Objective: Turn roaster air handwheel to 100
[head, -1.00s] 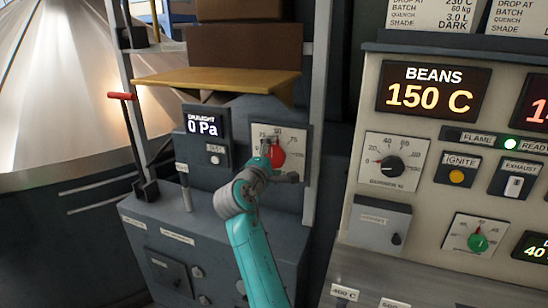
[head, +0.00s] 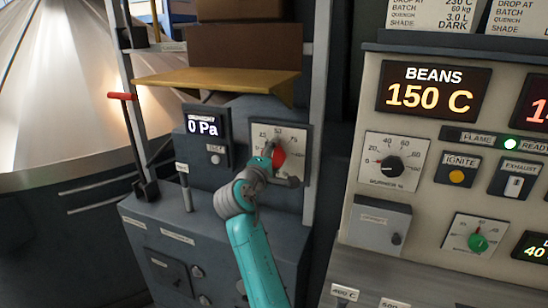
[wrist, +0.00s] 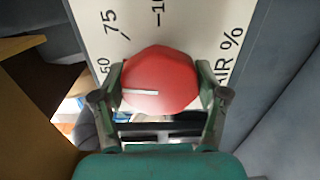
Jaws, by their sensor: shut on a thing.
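The red roaster air handwheel (wrist: 165,70) sits on a white dial plate (wrist: 100,20) marked 50, 75 and a partly cut-off figure beginning with 1, with "AIR %" at the right. Its white pointer line points left in the wrist view, toward the 50 side. My gripper (wrist: 160,92) is shut on the handwheel, one finger at each side. In the head view, the handwheel (head: 279,158) shows partly behind my gripper (head: 268,163), on the dial plate (head: 300,135) of the dark grey cabinet.
A draught display (head: 202,127) reading 0 Pa is left of the dial. A yellow shelf (head: 215,82) with brown boxes overhangs above. A grey post (head: 317,110) stands close on the right. The control panel (head: 425,130) is further right.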

